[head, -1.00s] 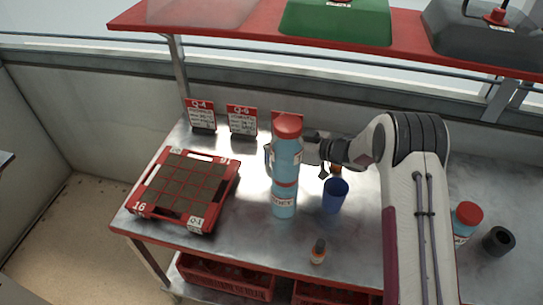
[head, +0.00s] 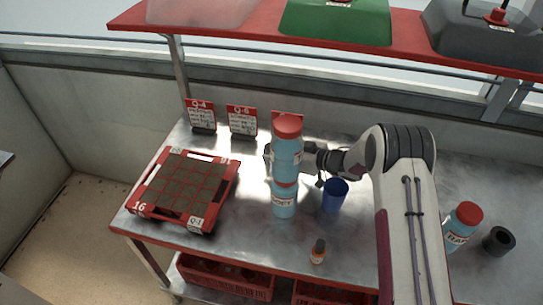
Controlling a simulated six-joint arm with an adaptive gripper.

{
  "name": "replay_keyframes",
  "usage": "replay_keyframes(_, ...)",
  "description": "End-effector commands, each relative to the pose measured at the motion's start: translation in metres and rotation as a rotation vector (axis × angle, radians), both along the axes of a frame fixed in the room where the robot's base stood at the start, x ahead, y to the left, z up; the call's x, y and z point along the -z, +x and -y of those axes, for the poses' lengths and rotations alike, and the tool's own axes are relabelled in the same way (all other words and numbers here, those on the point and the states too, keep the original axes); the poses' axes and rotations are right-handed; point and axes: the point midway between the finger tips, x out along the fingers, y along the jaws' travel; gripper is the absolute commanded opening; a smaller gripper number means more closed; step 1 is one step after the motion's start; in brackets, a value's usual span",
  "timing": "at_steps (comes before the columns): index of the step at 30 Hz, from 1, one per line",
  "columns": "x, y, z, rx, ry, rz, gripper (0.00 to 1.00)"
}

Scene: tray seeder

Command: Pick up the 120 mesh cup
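No "120 mesh" marking is readable in the head view. A blue open cup (head: 334,196) stands upright on the metal bench, right of two light-blue jars. A dark grey cup (head: 498,241) stands at the far right, beyond my arm. My gripper (head: 283,154) is at the height of the upper jar (head: 287,152), left of and farther back than the blue cup and apart from it. The jar hides most of the fingers. A dark part shows at the jar's left side. Whether the fingers are behind or around the jar cannot be told.
The upper jar appears directly above a lower jar (head: 284,203). A small brown bottle (head: 318,251) stands at the front. A red seed tray (head: 222,196) lies left. Sign cards (head: 242,121) stand behind. Another jar (head: 463,222) is right of my arm. A red shelf (head: 245,37) hangs above.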

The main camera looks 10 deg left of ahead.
Motion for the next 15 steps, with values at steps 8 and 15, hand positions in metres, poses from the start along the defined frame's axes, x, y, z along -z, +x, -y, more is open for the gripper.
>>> replay_keyframes(8,0.005,0.008,-0.021,-0.002,0.001,0.004,0.53)
replay_keyframes(15,0.006,0.008,-0.022,-0.002,0.001,0.003,0.53)
